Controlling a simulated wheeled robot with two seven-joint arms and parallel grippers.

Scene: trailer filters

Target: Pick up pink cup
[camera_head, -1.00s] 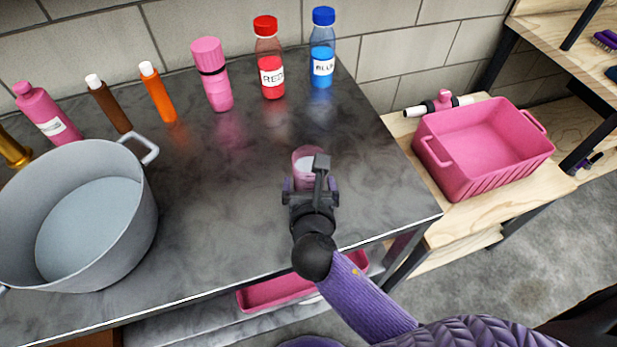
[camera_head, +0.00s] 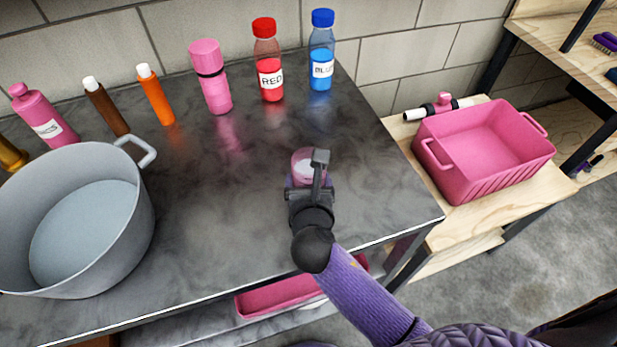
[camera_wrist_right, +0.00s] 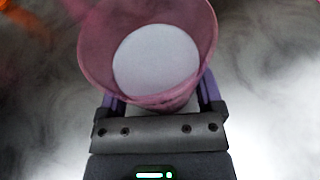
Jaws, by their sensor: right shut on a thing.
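The pink cup (camera_head: 303,160) is over the dark countertop near its right part, at the end of my right arm. In the right wrist view the pink cup (camera_wrist_right: 205,28) is see-through, with a pale round bottom or content inside. My right gripper (camera_head: 307,180) is shut on the cup, its purple fingers on either side of it. The fingers also show in the right wrist view (camera_wrist_right: 160,100), partly hidden behind the cup. I cannot tell whether the cup touches the counter. My left gripper is not in view.
A large grey pot (camera_head: 148,215) stands on the left. Several bottles line the back, including a pink one (camera_head: 212,80), a red one (camera_head: 270,75) and a blue one (camera_head: 320,65). A pink crate (camera_head: 470,185) sits on a wooden shelf at right. The middle counter (camera_head: 220,200) is clear.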

